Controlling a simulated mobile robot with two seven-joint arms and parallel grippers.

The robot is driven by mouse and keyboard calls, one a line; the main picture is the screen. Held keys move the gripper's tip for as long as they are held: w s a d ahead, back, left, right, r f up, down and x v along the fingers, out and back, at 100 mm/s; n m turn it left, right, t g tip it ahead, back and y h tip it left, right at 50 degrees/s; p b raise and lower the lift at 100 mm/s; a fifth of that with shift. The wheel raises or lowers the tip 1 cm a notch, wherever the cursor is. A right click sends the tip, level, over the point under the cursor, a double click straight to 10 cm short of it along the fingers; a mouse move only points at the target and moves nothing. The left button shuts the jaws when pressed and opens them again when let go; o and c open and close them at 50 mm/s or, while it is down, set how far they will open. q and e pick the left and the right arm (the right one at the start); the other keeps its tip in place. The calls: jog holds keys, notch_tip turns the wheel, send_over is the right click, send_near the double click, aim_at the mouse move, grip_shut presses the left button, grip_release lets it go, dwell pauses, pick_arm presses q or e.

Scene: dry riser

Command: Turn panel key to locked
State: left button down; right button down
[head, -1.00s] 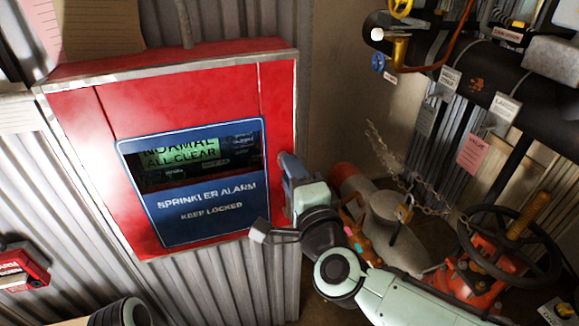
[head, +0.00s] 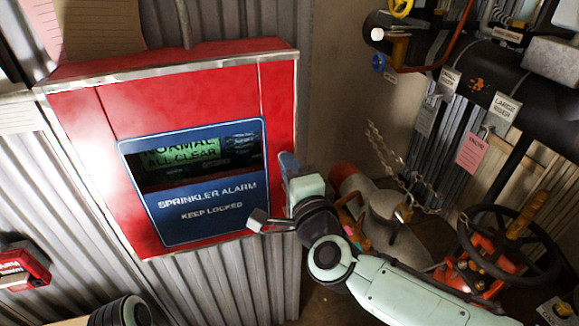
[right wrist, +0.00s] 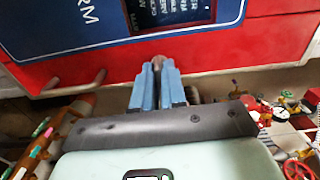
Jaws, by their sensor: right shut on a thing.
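The red alarm panel (head: 110,140) hangs on the corrugated wall in the head view. Its blue plate (head: 208,205) reads "SPRINKLER ALARM KEEP LOCKED", and a green display (head: 185,152) reads "NORMAL ALL CLEAR". My right gripper (head: 287,162) is at the panel's lower right edge. In the right wrist view its blue fingers (right wrist: 157,84) are closed together, pointing at the panel's red face (right wrist: 222,45). A small brownish piece, probably the panel key (right wrist: 158,61), shows between the fingertips. Its lock and turn position are hidden. My left gripper is not in view.
Right of my right arm are a grey-and-red pipe fitting (head: 392,225), a chain (head: 385,150) and a dark handwheel (head: 510,250). A thick black pipe (head: 475,85) with tags runs at upper right. A red box (head: 22,268) is on the wall at lower left.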

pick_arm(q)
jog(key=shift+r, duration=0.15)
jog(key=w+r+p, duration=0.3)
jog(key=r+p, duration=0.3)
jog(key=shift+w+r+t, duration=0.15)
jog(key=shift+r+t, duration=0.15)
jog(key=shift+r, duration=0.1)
pick_arm(e)
jog(key=n, duration=1.7)
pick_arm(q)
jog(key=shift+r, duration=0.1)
pick_arm(e)
jog(key=shift+n, duration=0.4)
jog(key=c, duration=1.3)
grip_release()
